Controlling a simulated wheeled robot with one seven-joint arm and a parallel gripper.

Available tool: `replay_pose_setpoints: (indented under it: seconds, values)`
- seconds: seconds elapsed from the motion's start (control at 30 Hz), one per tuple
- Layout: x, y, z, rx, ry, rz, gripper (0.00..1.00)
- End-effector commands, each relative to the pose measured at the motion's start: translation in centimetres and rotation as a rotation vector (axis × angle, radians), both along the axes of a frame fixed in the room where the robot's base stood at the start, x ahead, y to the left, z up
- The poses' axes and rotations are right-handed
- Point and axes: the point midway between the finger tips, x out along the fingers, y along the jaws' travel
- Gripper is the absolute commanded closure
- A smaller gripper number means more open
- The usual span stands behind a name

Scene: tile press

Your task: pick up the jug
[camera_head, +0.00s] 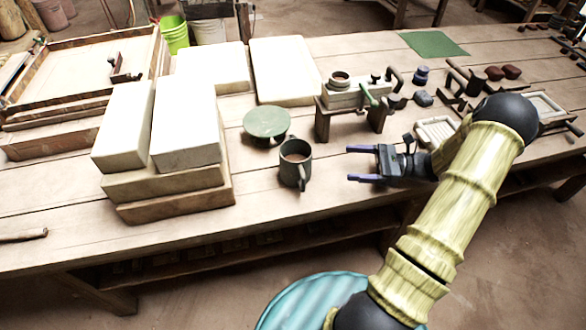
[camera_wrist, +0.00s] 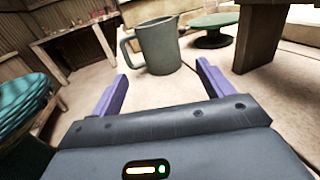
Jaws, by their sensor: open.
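The jug (camera_head: 291,170) is grey-green and stands upright on the wooden table, with brown contents or a brown inside showing at its top. In the wrist view the jug (camera_wrist: 159,47) is ahead of my gripper, with its handle on the left and its spout on the right. My gripper (camera_head: 349,163) is to the right of the jug, open, with its two purple fingers pointing left toward it. In the wrist view the fingers (camera_wrist: 160,80) are apart with nothing between them, and a gap separates them from the jug.
A round green stand (camera_head: 266,121) is just behind the jug. Stacked pale blocks (camera_head: 186,125) on boards stand to its left. A wooden press (camera_head: 345,95) with a green handle is behind my gripper. The table (camera_head: 290,218) is clear in front of the jug.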

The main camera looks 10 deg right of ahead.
Motion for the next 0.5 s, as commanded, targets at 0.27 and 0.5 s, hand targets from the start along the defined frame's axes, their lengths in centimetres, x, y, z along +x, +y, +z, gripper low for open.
replay_pose_setpoints:
  seconds: [0.27, 0.5]
  values:
    - [0.0, 0.0, 0.2, -0.002, 0.001, 0.0, 0.2]
    - [0.8, 2.7, 0.1, -0.001, 0.0, 0.006, 0.2]
